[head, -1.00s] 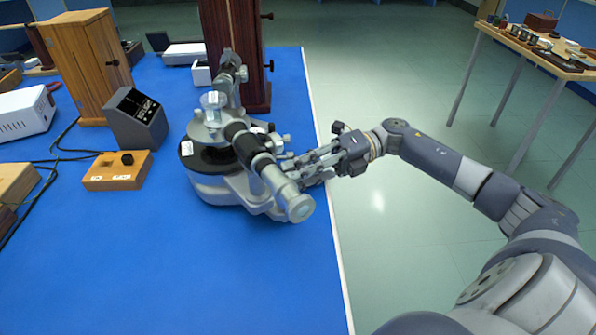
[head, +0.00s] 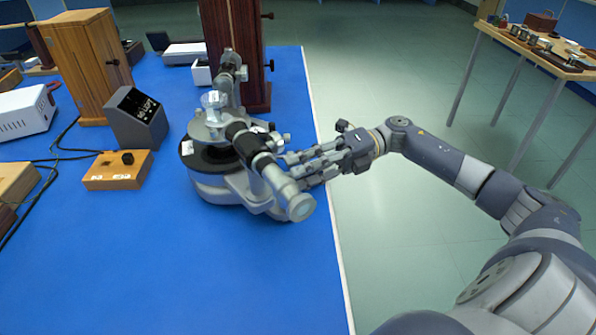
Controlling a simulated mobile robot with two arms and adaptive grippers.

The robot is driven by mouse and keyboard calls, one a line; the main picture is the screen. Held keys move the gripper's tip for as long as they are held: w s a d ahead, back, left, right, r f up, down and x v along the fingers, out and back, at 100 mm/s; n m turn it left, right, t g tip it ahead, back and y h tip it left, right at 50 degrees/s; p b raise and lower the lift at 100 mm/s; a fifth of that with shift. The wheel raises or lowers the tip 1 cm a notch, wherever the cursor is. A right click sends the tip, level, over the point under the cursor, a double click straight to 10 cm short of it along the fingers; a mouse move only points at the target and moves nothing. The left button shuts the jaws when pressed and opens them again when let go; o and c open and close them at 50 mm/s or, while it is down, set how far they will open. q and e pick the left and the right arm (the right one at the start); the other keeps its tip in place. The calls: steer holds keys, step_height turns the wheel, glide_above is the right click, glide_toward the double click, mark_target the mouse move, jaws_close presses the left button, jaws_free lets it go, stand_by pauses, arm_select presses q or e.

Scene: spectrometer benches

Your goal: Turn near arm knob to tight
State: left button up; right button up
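The spectrometer (head: 215,187) stands on the blue bench top near its right edge. Its near arm is a grey and black telescope tube (head: 271,176) pointing toward me and to the right. Small silver knobs (head: 284,140) show on the right side behind the tube. My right gripper (head: 298,171) reaches in from the right, beside the near arm. Its fingers look spread apart, with the tips close to the instrument's right side. The near arm knob is not clearly visible; I cannot tell whether it lies between the fingers. My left gripper is not in view.
A wooden box with a black knob (head: 117,170) and a dark sloped display (head: 137,117) stand left of the spectrometer. Tall wooden cabinets (head: 86,66) stand behind. The front of the blue bench (head: 200,270) is clear. Another table (head: 530,50) stands far right.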

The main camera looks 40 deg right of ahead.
steer(key=s+d, duration=0.1)
steer(key=d, duration=0.6)
steer(key=shift+s+r, duration=0.15)
steer(key=shift+r, duration=0.25)
